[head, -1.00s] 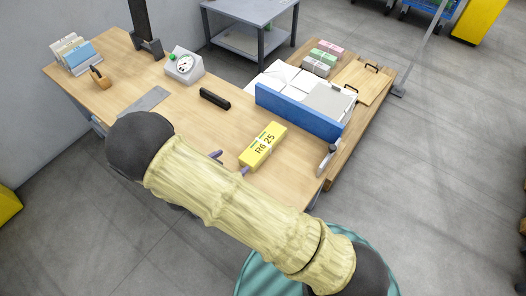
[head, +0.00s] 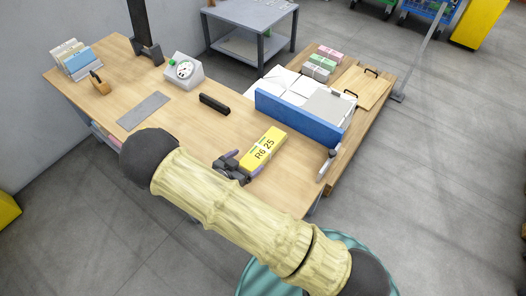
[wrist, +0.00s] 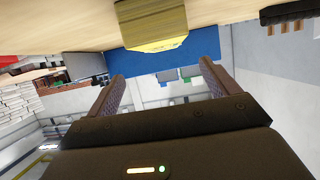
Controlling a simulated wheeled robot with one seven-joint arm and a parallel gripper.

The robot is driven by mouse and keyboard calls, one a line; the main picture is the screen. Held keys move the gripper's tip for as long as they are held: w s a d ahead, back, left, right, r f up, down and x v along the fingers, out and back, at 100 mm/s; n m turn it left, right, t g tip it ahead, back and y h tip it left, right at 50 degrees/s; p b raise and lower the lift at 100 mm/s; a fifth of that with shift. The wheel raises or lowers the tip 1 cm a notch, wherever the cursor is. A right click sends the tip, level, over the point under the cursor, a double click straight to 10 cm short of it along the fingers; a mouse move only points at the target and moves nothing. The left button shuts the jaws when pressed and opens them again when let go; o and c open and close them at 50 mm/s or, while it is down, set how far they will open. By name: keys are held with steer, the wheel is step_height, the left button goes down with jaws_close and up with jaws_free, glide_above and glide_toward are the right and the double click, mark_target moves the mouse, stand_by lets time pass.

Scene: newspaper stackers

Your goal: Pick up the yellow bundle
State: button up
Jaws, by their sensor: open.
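The yellow bundle (head: 264,151), marked "R6 25" and tied with a white band, lies on the wooden table (head: 180,122). My gripper (head: 236,164) is at the bundle's left end, partly hidden by my arm. In the wrist view, the bundle (wrist: 152,22) shows at the top middle, beyond and above the gap between my fingers (wrist: 160,82). The fingers are spread apart with nothing between them. Whether a finger touches the bundle I cannot tell.
A blue panel (head: 298,119) stands right of the bundle. A black bar (head: 214,104), a dial scale (head: 183,71) and a grey plate (head: 143,110) are on the table. Pink, green and grey bundles (head: 318,65) sit behind the panel. Bare wood lies left of the yellow bundle.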

mark_target(261, 150)
steer(key=shift+x, duration=2.1)
steer(key=shift+a+f+x, duration=0.1)
steer(key=shift+x, duration=1.2)
steer(key=shift+a+f+x, duration=0.1)
steer(key=shift+f+x, duration=0.05)
steer(key=shift+x, duration=1.15)
steer(key=shift+a, duration=0.1)
steer(key=shift+w+r, duration=0.1)
steer(key=c, duration=1.7)
steer(key=shift+r, duration=0.1)
step_height(261, 150, up, 10)
steer(key=shift+f+p, duration=0.1)
steer(key=shift+p, duration=0.3)
